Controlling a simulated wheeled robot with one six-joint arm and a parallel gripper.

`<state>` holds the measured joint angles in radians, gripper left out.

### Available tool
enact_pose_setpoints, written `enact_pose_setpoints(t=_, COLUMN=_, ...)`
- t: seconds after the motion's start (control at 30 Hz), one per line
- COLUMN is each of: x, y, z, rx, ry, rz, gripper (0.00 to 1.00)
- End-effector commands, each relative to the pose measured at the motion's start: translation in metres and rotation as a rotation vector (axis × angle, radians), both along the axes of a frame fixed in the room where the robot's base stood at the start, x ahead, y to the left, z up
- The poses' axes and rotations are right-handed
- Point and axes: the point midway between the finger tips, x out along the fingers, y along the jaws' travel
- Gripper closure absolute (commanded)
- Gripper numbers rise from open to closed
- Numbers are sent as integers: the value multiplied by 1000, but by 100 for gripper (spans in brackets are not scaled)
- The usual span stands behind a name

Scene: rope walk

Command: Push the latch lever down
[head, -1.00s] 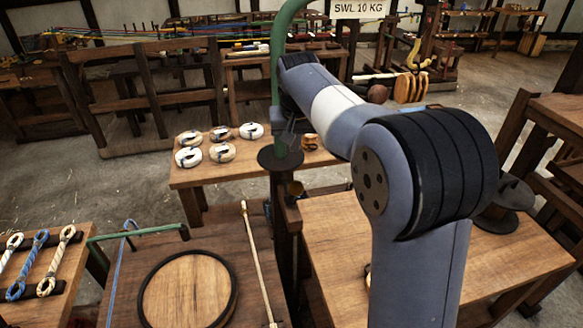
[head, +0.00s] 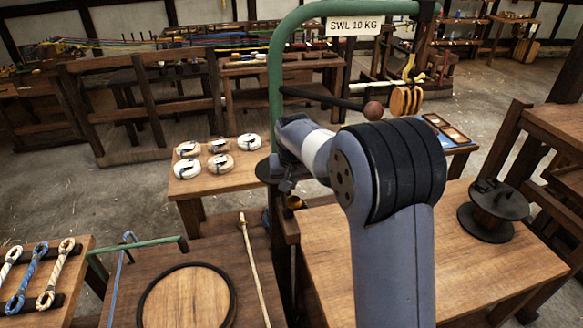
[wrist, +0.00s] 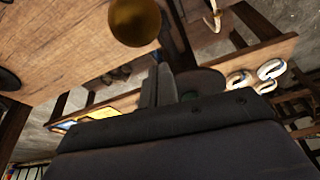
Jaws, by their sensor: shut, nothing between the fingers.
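The latch lever, a dark bar (head: 325,98) with a round brown knob (head: 373,110), reaches right from the green post (head: 276,85) and slopes slightly down to the right. My gripper (head: 285,186) is low beside the post, below and left of the knob, and apart from the lever. Its fingers are small and partly hidden by my wrist in the head view. In the wrist view my gripper (wrist: 158,84) is shut and empty. A brass-brown ball (wrist: 135,20) shows beyond the fingertips; I cannot tell whether it is the lever's knob.
A bench with several rope coils (head: 219,163) stands left of the post. A wooden bench (head: 335,250) lies right of it, with a black spool (head: 490,212). A round board (head: 188,300) and pale rod (head: 254,270) are front left. The sign (head: 353,26) hangs above the lever.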

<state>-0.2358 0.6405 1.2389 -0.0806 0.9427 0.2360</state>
Motion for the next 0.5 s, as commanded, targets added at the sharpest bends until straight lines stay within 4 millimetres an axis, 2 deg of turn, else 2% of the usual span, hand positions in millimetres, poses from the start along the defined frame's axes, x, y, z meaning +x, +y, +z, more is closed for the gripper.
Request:
enact_pose_setpoints(t=0.2, x=-21, y=-1, z=3, rx=0, ry=-1, rz=0, gripper=100)
enact_pose_setpoints(t=0.5, x=-29, y=-1, z=1, rx=0, ry=-2, rz=0, gripper=100)
